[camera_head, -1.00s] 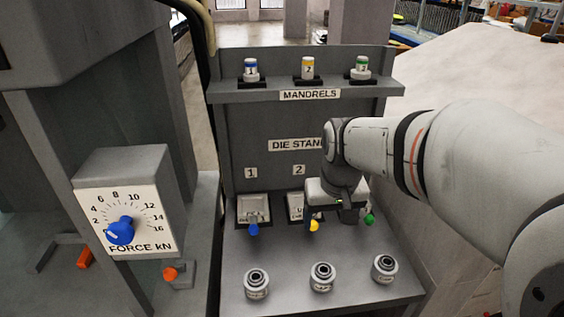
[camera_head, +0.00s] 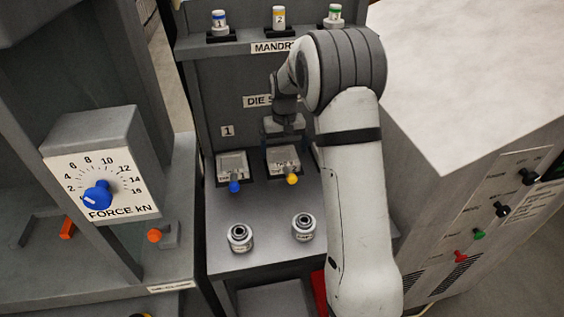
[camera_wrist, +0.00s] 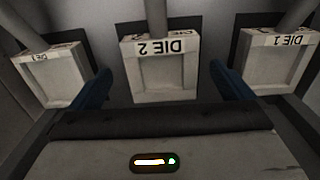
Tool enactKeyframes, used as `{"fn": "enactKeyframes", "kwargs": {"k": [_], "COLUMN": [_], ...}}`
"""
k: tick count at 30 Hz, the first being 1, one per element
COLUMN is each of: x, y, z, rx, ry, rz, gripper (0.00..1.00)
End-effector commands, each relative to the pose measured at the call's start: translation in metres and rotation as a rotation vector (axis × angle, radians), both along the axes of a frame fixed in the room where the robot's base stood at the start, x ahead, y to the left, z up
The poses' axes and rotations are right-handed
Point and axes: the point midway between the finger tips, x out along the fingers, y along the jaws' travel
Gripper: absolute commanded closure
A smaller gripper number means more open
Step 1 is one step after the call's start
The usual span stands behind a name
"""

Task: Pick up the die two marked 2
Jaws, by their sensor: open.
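Die 2 (camera_head: 283,155) is a pale block with a yellow knob, on the die stand (camera_head: 258,205) between die 1 (camera_head: 231,163) and a die hidden by my arm. In the wrist view die 2 (camera_wrist: 165,82) is in the middle, its label upside down. My gripper (camera_head: 284,132) is above and behind die 2 in the head view. In the wrist view its two blue fingers (camera_wrist: 160,84) are spread wide, to either side of die 2, with nothing between them held. Whether they are level with the die, I cannot tell.
Die 1 (camera_wrist: 275,68) and another die (camera_wrist: 52,76) flank die 2 closely in the wrist view. Round metal parts (camera_head: 240,238) stand at the front of the stand. The mandrel shelf (camera_head: 240,46) is behind. A force dial (camera_head: 97,195) is at left, a control cabinet (camera_head: 490,220) at right.

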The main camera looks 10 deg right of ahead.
Motion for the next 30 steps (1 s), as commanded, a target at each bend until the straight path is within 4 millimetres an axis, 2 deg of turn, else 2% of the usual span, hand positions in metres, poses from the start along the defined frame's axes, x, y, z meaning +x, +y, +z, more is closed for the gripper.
{"fn": "enactKeyframes", "kwargs": {"k": [10,14,20,30], "x": [0.003,0.003,0.003,0.003], "y": [0.002,0.002,0.002,0.002], "z": [-0.047,-0.054,-0.055,-0.054], "rx": [0.000,0.000,0.000,0.000], "ry": [0.001,0.000,-0.001,-0.001], "rz": [0.001,0.001,0.002,0.002], "gripper": [0.00,0.00,0.00,0.28]}}
